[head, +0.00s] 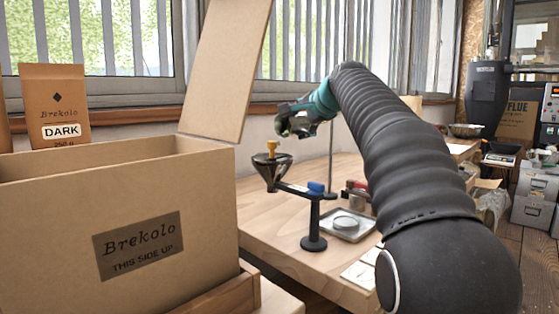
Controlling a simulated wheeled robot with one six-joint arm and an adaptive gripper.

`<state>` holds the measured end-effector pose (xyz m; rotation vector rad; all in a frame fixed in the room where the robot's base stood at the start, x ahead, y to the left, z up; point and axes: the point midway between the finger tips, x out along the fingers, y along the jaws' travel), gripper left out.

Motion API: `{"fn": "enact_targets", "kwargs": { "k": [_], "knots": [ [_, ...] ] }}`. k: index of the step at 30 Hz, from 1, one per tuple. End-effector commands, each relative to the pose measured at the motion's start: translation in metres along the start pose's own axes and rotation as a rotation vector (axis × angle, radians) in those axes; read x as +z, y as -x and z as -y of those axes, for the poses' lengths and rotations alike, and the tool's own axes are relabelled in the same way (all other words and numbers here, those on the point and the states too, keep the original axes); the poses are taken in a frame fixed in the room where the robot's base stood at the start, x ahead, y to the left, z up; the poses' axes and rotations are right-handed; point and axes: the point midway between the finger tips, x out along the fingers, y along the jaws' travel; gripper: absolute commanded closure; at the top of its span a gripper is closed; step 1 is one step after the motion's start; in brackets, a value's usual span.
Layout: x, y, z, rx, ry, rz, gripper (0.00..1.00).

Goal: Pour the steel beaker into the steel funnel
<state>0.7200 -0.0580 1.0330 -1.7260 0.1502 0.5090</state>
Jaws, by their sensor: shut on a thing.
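The dark steel funnel (266,175) sits at the left end of a stand's arm, wide mouth up. A small yellow thing (272,147) shows at its mouth; I cannot tell whether it is a solid piece or poured material. My gripper (292,124) is above and slightly right of the funnel, pointing left and down. It is shut on a shiny metallic thing that looks like the steel beaker (299,122), mostly hidden by the fingers. The beaker's mouth and contents cannot be made out.
The black stand (313,228) with a blue knob (316,187) stands on the wooden table.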

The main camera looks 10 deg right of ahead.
Motion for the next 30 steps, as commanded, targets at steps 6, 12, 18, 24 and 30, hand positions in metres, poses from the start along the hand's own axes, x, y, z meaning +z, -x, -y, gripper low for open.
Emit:
{"fn": "enact_targets", "kwargs": {
  "k": [6,12,18,24,30],
  "knots": [
    [0.0010,0.0010,0.0012,-0.007,0.019,-0.010,0.80],
    [0.0015,0.0016,0.0020,-0.012,0.034,-0.017,0.80],
    [0.0026,0.0020,0.0027,-0.017,0.049,-0.024,0.80],
    [0.0033,0.0025,0.0035,-0.021,0.064,-0.032,0.80],
    [0.0037,0.0031,0.0043,-0.027,0.081,-0.041,0.80]
  ]
}}
